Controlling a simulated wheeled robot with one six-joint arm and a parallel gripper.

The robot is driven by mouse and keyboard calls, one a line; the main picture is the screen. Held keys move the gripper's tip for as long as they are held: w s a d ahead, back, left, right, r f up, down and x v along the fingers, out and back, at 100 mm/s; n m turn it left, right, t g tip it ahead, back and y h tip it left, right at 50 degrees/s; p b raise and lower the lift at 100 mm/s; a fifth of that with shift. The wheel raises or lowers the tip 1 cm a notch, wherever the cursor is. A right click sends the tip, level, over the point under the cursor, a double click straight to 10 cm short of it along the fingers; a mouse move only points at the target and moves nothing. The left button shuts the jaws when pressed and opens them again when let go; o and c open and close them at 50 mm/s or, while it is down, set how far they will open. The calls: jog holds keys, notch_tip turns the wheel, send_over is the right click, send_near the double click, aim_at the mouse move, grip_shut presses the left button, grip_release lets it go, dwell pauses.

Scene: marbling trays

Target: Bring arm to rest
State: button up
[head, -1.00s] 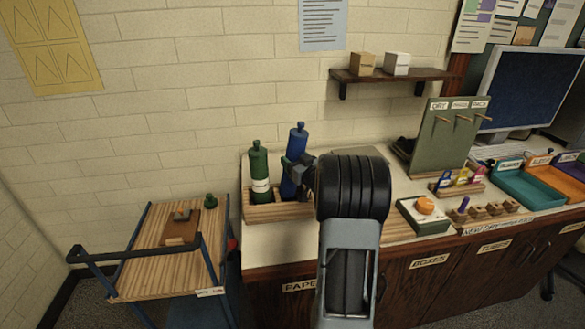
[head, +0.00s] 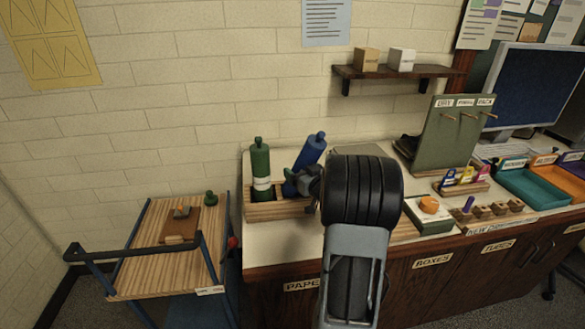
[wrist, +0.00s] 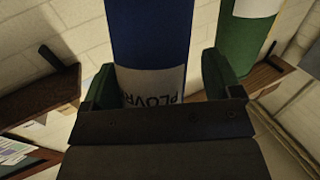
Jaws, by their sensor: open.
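My gripper (head: 302,184) is beside the blue bottle (head: 312,158) on the counter, its jaws open around it. The blue bottle leans to the right at its top. Its lower part is hidden behind my gripper and the holder rim. In the wrist view the blue bottle (wrist: 150,35) with a white label stands between the fingers (wrist: 163,85). The left finger is close to it or touching; a small gap shows at the right finger.
A green bottle (head: 260,165) stands upright in the wooden holder (head: 275,211), left of the blue one. A trolley (head: 140,270) with a wooden block is at left. A shelf (head: 395,73) with two small boxes is above. Trays (head: 535,187) and a pegboard (head: 450,135) are at right.

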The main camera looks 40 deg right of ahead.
jog(key=s, duration=0.8)
jog(key=shift+a+b, duration=0.25)
jog(key=shift+b, duration=0.05)
